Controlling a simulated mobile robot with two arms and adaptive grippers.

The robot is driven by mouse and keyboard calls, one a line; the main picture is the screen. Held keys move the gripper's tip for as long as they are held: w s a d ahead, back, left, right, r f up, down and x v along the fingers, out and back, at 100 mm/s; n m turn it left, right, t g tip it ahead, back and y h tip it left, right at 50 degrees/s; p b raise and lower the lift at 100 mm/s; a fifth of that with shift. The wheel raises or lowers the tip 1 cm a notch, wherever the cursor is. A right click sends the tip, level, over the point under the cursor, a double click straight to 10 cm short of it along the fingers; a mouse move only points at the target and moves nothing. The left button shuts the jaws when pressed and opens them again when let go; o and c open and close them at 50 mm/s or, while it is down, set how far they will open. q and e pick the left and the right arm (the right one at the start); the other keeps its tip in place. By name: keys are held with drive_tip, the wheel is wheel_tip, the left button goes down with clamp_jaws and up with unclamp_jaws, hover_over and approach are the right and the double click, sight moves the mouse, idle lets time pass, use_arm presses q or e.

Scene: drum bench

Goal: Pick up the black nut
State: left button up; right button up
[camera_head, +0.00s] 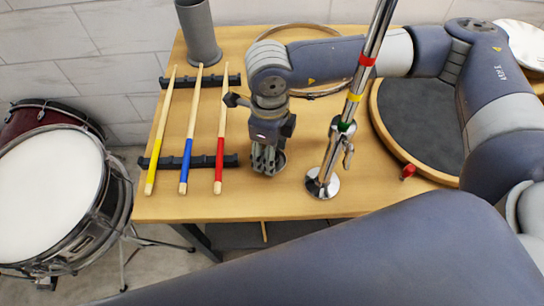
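My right gripper (266,168) points straight down at the front middle of the wooden table (225,205), between the red-ended drumstick and the chrome stand. Its fingers look close together, low at the tabletop; whether they are shut or hold something cannot be told. A small dark rounded shape (281,158) shows just behind and right of the fingertips. It may be the black nut, but the fingers hide most of it. My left gripper is not in view.
A chrome stand (323,184) with red, yellow and green bands rises right of the gripper. Drumsticks (191,130) lie on black racks to the left. A grey cup (199,35), round dark pad (422,125) and small red piece (408,172) are also on the table. A drum (50,190) stands left.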

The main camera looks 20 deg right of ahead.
drive_tip(key=shift+c, duration=0.2)
drive_tip(key=c, duration=0.9)
drive_tip(key=shift+r, duration=0.1)
